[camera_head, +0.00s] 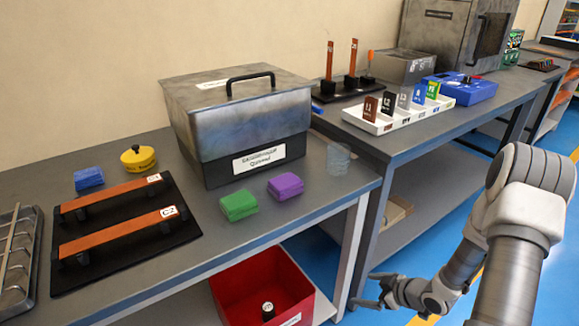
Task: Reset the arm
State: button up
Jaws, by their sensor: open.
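My arm reaches in from the right side of the head view. My gripper (366,291) is low, in front of the gap between the two tables and below the level of their tops. Its fingers are open, with nothing seen between them. It is apart from the objects on the tables.
The near table (340,184) bears a grey metal box (240,115), green (239,205) and purple (286,186) blocks, and busbars on a black board (65,278). A red bin (228,287) stands below. The right table (400,150) holds a white card tray (430,112). Blue floor (420,255) is open.

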jog(key=w+d+r+m+h, duration=0.1)
jog(key=d+r+m+h, duration=0.2)
jog(key=r, duration=0.8)
jog(key=w+d+r+m+h, duration=0.1)
jog(key=d+r+h, duration=0.3)
jog(key=r, duration=0.7)
jog(key=s+a+r+m+h, duration=0.2)
jog(key=s+a+r+m, duration=0.25)
jog(key=s+r, duration=0.5)
jog(key=s+a+r+m+g+y, duration=0.1)
jog(key=s+a+r, duration=0.2)
jog(key=s+a, duration=0.3)
jog(key=s+a+r+m+y, duration=0.1)
jog(key=s+a+r+y, duration=0.1)
jog(key=s+a+r, duration=0.35)
notch_tip(320, 180, up, 21)
jog(key=s+d+p, duration=0.1)
jog(key=s+p, duration=0.1)
jog(key=p, duration=2)
jog(key=shift+s+d+p, duration=0.15)
jog(key=shift+d+p, duration=0.1)
jog(key=shift+p, duration=0.15)
